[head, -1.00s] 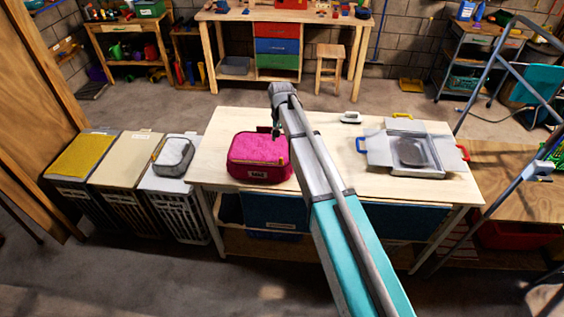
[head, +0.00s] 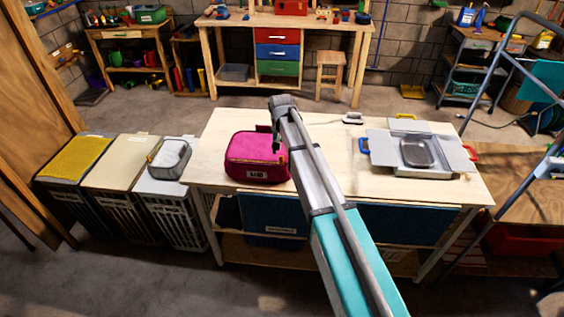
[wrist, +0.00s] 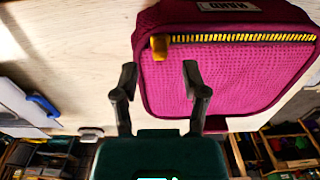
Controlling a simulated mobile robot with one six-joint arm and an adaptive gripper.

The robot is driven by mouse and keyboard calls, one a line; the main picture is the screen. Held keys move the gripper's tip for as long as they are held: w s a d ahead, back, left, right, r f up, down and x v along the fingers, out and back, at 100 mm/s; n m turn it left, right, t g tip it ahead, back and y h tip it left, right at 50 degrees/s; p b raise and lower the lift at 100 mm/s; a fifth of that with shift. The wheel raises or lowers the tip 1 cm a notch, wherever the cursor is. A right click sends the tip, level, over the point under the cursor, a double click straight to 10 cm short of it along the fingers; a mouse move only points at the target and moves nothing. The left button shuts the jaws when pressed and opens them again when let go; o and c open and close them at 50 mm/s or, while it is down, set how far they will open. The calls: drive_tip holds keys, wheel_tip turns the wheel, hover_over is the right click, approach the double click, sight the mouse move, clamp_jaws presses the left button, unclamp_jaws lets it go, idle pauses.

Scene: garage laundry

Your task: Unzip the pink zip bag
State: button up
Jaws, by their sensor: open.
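The pink zip bag (head: 255,158) lies on the pale wooden table, left of my arm in the head view. A label shows on its near side. In the wrist view the bag (wrist: 225,78) fills the upper right, with a row of yellow zip teeth (wrist: 245,38) along its edge. A yellow zip pull (wrist: 158,47) sits at the left end of that row. My gripper (wrist: 160,80) is open, with the pull just beyond and between its fingertips; it appears empty. In the head view my gripper (head: 278,138) is at the bag's right edge, partly hidden by my arm.
A grey open case (head: 380,148) with coloured handles stands on the table's right. A small grey-white item (head: 353,118) lies near the back edge. The table (head: 330,160) is clear between bag and case.

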sight(282, 157)
drive_tip(key=shift+f+b, duration=1.6)
drive_tip(key=shift+f, duration=0.35)
clamp_jaws()
drive_tip(key=shift+d, duration=0.15)
